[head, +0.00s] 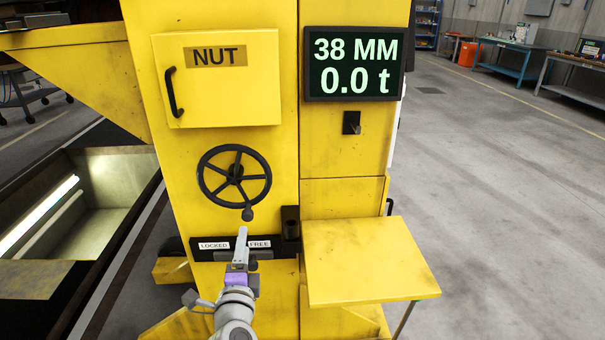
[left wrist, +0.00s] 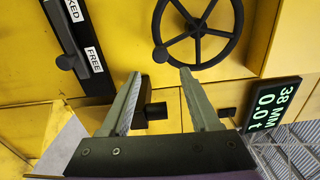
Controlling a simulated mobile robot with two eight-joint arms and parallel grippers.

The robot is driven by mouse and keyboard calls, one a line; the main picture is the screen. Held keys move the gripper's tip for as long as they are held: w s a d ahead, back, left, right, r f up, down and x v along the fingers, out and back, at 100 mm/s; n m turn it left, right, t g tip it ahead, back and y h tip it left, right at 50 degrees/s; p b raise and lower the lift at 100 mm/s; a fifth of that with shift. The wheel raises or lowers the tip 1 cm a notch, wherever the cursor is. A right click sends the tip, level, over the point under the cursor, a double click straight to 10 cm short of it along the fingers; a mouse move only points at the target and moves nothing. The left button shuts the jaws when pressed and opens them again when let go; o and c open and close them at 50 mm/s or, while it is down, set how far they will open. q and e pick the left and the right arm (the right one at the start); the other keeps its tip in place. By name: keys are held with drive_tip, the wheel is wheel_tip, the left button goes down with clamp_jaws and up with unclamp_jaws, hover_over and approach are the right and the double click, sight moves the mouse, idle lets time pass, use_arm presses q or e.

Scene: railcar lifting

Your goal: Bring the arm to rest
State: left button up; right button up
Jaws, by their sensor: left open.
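My left gripper (head: 241,240) is in front of the yellow machine column (head: 285,150), just below the black handwheel (head: 238,160). In the left wrist view its two fingers (left wrist: 160,75) are apart with nothing between them. The handwheel's crank knob (head: 247,214) is just above the fingertips; in the left wrist view the handwheel (left wrist: 196,32) lies beyond them. The black plate with LOCKED and FREE labels (head: 215,245) is partly behind the gripper. A black lever knob (left wrist: 66,62) shows by FREE in the left wrist view. My right gripper is not in view.
A shut NUT door (head: 222,95) and a display (head: 353,64) reading 38 MM and 0.0 t are above. A yellow shelf (head: 365,262) juts out at right. A pit (head: 110,185) is at left. The floor (head: 500,200) at right is clear.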

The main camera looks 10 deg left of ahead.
use_arm(q)
drive_tip(key=s+d+f+n+g+h, duration=0.65)
drive_tip(key=s+d+f, duration=0.25)
drive_tip(key=s+f, duration=0.15)
drive_tip(key=s+a+f+n+g+y, duration=0.25)
drive_tip(key=s+f+n+g, duration=0.6)
drive_tip(key=s, duration=0.65)
wheel_tip(320, 180, up, 18)
drive_tip(key=w+t+h+p, duration=0.1)
drive_tip(key=w+t+p, duration=0.1)
drive_tip(key=p, duration=1.5)
drive_tip(key=shift+w+a+t, duration=0.15)
drive_tip(key=shift+a+t, duration=0.15)
drive_tip(key=shift+t, duration=0.2)
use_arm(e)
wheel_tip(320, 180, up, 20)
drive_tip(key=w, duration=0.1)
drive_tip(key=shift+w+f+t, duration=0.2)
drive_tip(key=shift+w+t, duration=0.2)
use_arm(q)
drive_tip(key=shift+f, duration=0.1)
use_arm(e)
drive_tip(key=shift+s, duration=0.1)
